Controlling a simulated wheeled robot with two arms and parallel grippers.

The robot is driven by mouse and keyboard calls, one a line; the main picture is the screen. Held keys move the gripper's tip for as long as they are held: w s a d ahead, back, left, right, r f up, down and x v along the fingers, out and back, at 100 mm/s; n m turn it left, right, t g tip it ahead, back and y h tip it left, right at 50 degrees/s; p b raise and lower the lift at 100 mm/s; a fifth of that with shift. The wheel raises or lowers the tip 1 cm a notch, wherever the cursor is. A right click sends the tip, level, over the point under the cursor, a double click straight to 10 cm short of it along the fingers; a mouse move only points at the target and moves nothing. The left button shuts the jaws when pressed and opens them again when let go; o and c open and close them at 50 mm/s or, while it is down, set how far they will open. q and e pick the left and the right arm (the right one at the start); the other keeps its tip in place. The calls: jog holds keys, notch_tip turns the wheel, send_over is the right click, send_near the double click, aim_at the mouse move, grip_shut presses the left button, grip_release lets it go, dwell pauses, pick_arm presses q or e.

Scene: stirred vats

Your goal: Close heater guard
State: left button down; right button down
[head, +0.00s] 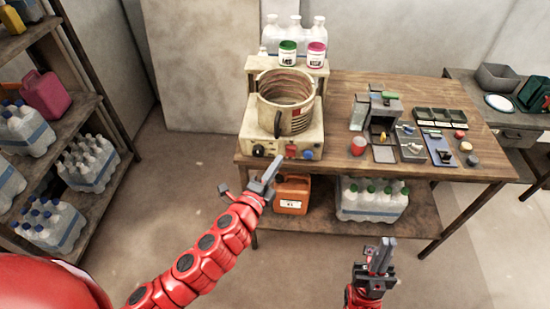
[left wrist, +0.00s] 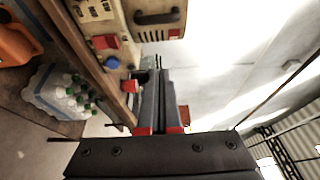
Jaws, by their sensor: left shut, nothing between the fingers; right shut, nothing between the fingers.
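The heater is a cream box (head: 253,143) at the table's left end, with a large pot (head: 290,100) on it. Its front panel carries a dark knob, a small red piece (head: 291,151) that looks like the guard, and a blue button (head: 308,155). The red piece (left wrist: 104,42) and blue button (left wrist: 112,62) also show in the left wrist view. I cannot tell how far the guard is open. My left gripper (head: 272,171) is shut and empty, in front of and below the panel, apart from it. My right gripper (head: 384,248) is shut and empty, in front of the table.
An orange canister (head: 292,194) and a pack of bottles (head: 370,203) stand on the shelf under the table. Trays and small tools (head: 430,135) cover the table's middle and right. A shelf rack (head: 60,140) stands at the left. The floor between is clear.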

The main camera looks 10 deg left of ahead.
aim_at(275, 137)
pick_arm(q)
jog(key=w+p, duration=0.4)
jog(key=w, duration=0.5)
jog(key=shift+w+a, duration=0.35)
jog(key=shift+w, duration=0.05)
jog(key=shift+a, duration=0.1)
jog(key=shift+w+a+m+g+h+p, duration=0.35)
jog(key=shift+a+m+h+p, duration=0.1)
jog(key=shift+h+p, duration=0.2)
jog(key=shift+m+h, duration=0.25)
jog(key=shift+h, duration=0.1)
jog(key=w+a, duration=0.2)
jog(key=a, duration=0.1)
jog(key=w+a+b, duration=0.1)
jog(key=a, duration=0.1)
jog(key=shift+w+a+f, duration=0.15)
jog(key=shift+w+a, duration=0.25)
jog(key=shift+a+r, duration=0.1)
jog(key=shift+r, duration=0.2)
jog(key=shift+a, duration=0.1)
